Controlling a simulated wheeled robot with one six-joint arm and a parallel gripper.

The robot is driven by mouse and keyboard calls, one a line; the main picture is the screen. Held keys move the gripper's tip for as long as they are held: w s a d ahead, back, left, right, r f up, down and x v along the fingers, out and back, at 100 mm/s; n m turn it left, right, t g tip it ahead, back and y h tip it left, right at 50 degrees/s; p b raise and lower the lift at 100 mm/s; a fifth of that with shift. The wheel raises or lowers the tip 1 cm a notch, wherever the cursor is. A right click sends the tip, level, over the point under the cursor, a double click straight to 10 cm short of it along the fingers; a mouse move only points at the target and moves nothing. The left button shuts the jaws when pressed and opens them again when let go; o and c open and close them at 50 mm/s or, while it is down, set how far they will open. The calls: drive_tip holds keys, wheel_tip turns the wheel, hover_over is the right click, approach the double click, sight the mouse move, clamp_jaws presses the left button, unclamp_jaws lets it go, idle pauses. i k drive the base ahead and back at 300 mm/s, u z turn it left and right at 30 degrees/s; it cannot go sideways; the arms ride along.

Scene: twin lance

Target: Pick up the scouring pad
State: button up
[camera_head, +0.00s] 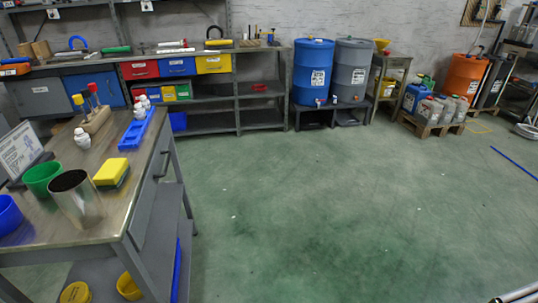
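A yellow block with a dark lower layer (111,171), which looks like the scouring pad, lies flat on the metal-topped workbench (125,215) at the left. It is near the bench's right edge, just right of and behind a shiny metal cup (77,200). Its top and near side show clear, with nothing on it. My gripper is not in view.
A green cup (42,178), a blue cup (8,214), a sign, a blue tray (134,132) with white bottles and a wooden holder share the bench. Drums (312,72) and shelves line the back wall. The green floor (330,210) right of the bench is open.

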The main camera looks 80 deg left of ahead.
sight(111, 175)
drive_tip(key=u, duration=0.55)
drive_tip(key=k, duration=0.8)
drive_tip(key=u, duration=0.35)
